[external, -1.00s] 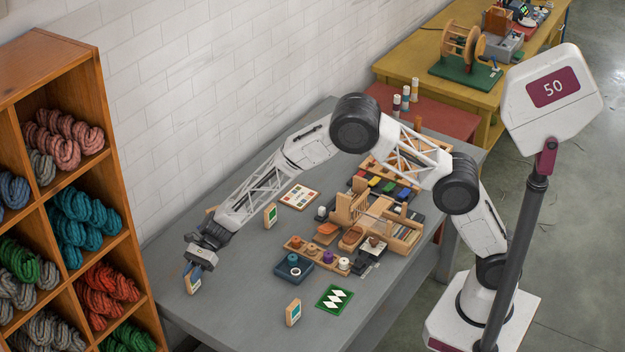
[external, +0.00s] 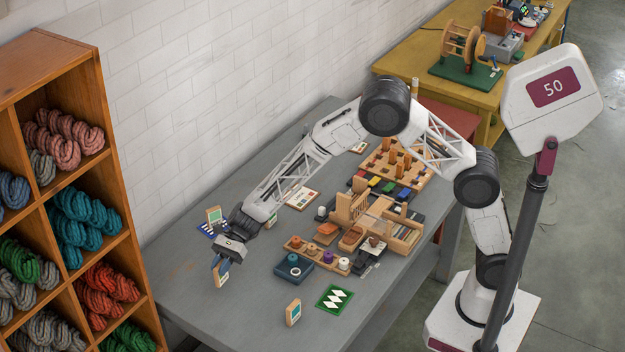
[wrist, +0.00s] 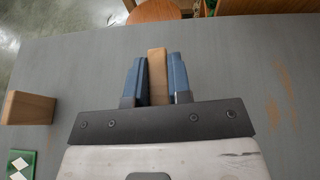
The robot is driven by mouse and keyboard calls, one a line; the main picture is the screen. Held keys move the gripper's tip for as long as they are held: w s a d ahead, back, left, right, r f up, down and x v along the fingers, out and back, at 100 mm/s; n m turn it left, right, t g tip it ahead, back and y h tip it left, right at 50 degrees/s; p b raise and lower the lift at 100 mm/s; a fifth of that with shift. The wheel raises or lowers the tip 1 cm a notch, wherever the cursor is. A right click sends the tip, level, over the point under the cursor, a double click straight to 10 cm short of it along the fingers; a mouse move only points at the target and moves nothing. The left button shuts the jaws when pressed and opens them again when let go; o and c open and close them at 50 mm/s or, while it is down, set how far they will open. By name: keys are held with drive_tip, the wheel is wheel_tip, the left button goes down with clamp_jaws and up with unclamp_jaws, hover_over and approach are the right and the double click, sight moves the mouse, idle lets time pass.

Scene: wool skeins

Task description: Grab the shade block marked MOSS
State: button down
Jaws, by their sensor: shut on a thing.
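My gripper (external: 221,266) is shut on a wooden block with a pale and blue face (external: 222,281), over the near left part of the grey table. In the wrist view the block's wooden edge (wrist: 157,76) stands between the two blue fingers (wrist: 158,82). Its marking cannot be read, so I cannot tell whether it is MOSS. A block with a teal patch (external: 293,312) stands near the front edge and shows in the wrist view (wrist: 28,108).
A green mat with white diamonds (external: 335,298) lies right of the teal block. A blue tray (external: 293,267) and wooden holders (external: 355,225) crowd the table's middle. A shelf of wool skeins (external: 88,180) stands at the left. The near left table is mostly clear.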

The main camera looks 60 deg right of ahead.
drive_tip(key=s+d, duration=0.3)
drive_tip(key=s, duration=0.2)
drive_tip(key=shift+s+d+r, duration=0.2)
drive_tip(key=shift+r, duration=0.1)
idle(0.5)
